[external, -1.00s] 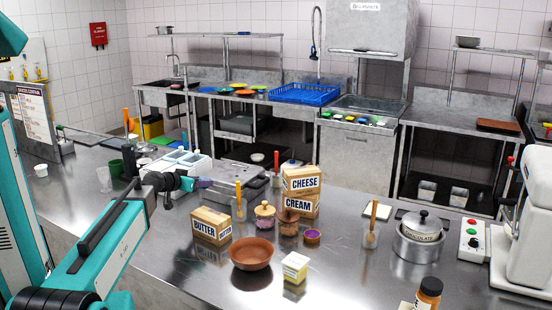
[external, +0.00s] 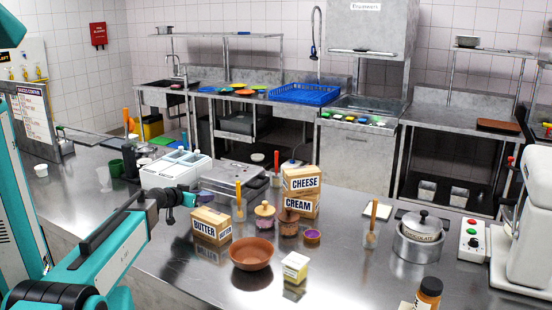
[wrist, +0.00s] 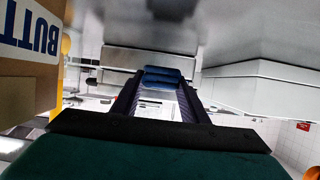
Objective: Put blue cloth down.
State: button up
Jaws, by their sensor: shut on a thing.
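The blue cloth (wrist: 165,76) shows in the wrist view as a folded blue bundle between the tips of my gripper's two dark fingers. My gripper (external: 188,197) is shut on it. In the external view the gripper is low over the steel counter, just left of and behind the butter box (external: 211,226). The cloth is hard to make out there, and I cannot tell whether it touches the counter. The butter box also shows close by at the left of the wrist view (wrist: 28,75).
A white container with several compartments (external: 165,172) stands behind my gripper. Cheese (external: 301,181) and cream (external: 297,206) boxes are stacked to the right. A brown bowl (external: 251,255) sits in front. The counter in front of the butter box has bare room.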

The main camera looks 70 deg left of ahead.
jog(key=shift+f, duration=0.1)
jog(key=shift+f+p, duration=0.45)
jog(key=shift+f, duration=1.3)
jog(key=shift+f, duration=0.15)
jog(key=o, duration=1)
jog(key=shift+o, duration=0.2)
jog(key=shift+r, duration=0.25)
